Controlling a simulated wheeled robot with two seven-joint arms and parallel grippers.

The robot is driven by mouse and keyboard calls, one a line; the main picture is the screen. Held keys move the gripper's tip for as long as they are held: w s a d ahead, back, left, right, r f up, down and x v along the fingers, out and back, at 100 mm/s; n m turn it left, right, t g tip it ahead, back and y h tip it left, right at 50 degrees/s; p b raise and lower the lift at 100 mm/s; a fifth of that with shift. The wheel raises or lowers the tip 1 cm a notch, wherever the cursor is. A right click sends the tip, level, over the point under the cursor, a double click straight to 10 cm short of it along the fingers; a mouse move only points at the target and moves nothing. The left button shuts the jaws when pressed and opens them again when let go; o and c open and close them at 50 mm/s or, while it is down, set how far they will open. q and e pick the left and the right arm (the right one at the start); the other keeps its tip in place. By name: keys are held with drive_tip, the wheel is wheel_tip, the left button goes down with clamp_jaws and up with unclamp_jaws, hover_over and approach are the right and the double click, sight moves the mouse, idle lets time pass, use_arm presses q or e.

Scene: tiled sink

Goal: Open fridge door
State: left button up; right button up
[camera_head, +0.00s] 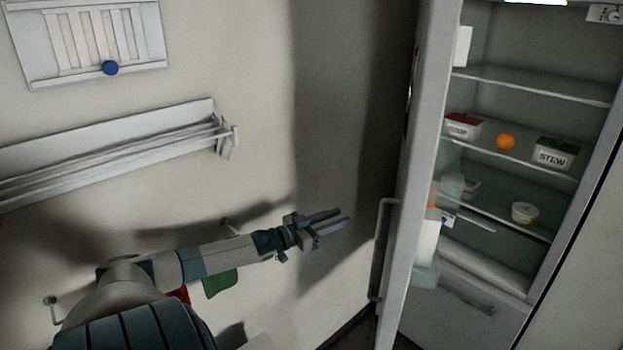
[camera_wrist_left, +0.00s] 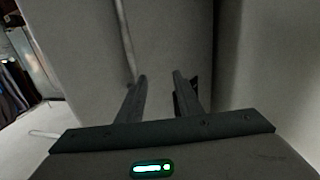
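The fridge door (camera_head: 420,150) stands open in the head view, seen nearly edge-on, with the lit inside of the fridge (camera_head: 530,60) exposed to its right. Its long grey handle (camera_head: 381,250) is on the outer face, low on the left side. My left gripper (camera_head: 347,219) is to the left of the handle, apart from it, with its fingers parted and nothing between them. In the left wrist view, my left gripper (camera_wrist_left: 160,80) faces a pale surface with a thin upright bar, which looks like the handle (camera_wrist_left: 124,40). My right gripper is not in view.
Fridge shelves hold an orange (camera_head: 505,142), a stew box (camera_head: 554,154), a red-lidded box (camera_head: 462,125) and a small cup (camera_head: 524,212). A wall rack (camera_head: 110,150) and a slatted panel (camera_head: 85,45) are at the left. The wall behind my arm is close.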

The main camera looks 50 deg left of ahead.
use_arm(q)
drive_tip(key=s+a, duration=0.3)
drive_tip(key=s, duration=0.1)
drive_tip(key=shift+s+a+r, duration=0.1)
drive_tip(key=shift+s+a, duration=0.15)
drive_tip(key=shift+a, duration=0.1)
idle(0.4)
drive_tip(key=shift+a+r, duration=0.15)
drive_tip(key=shift+r, duration=0.05)
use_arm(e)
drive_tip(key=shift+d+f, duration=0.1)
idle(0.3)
use_arm(q)
drive_tip(key=shift+c, duration=1.4)
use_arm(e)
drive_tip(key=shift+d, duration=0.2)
use_arm(q)
drive_tip(key=shift+s, duration=0.2)
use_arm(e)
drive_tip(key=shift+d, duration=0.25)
